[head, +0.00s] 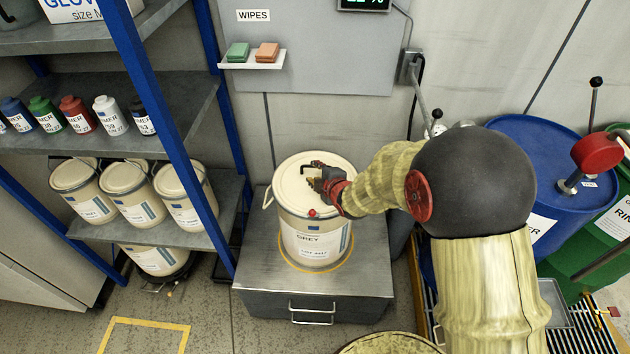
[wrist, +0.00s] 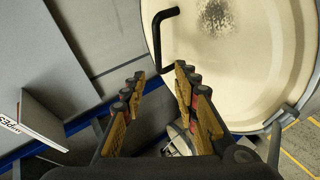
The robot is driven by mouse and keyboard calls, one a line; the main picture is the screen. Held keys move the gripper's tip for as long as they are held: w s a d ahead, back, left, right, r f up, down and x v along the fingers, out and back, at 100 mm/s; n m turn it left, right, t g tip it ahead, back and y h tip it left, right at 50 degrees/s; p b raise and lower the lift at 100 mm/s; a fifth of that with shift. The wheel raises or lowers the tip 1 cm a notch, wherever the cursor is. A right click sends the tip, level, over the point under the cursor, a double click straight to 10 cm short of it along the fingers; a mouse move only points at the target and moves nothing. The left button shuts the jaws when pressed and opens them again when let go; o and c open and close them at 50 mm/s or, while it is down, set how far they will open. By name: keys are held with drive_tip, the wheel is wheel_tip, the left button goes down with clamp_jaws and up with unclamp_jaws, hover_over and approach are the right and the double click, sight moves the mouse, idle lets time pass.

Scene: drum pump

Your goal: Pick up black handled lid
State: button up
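The cream lid (head: 297,184) sits on the cream drum labelled "GREY" (head: 315,240), which stands on a grey cabinet. Its bent black handle (head: 308,166) rises from the lid, and my gripper (head: 318,178) is right beside it above the lid. In the wrist view the black handle (wrist: 160,40) lies just beyond the fingertips of my gripper (wrist: 161,72), near the lid's edge. The fingers are apart with nothing between them. A dark smudge marks the lid (wrist: 250,60) in this view. I cannot tell whether a finger touches the handle.
A rack with blue posts (head: 150,95) stands left, holding small bottles and several cream drums. A wall ledge (head: 252,60) with green and orange wipes is behind. A blue drum (head: 550,145) and green drum (head: 600,250) stand right. An open-looking rim (head: 390,345) shows at the front.

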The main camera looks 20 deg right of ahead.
sight(309, 166)
drive_tip(key=b+x, duration=0.2)
drive_tip(key=x, duration=0.3)
drive_tip(key=shift+w+f, duration=0.2)
drive_tip(key=shift+w, duration=0.15)
drive_tip(key=shift+c, duration=1.4)
clamp_jaws()
drive_tip(key=shift+r, duration=0.1)
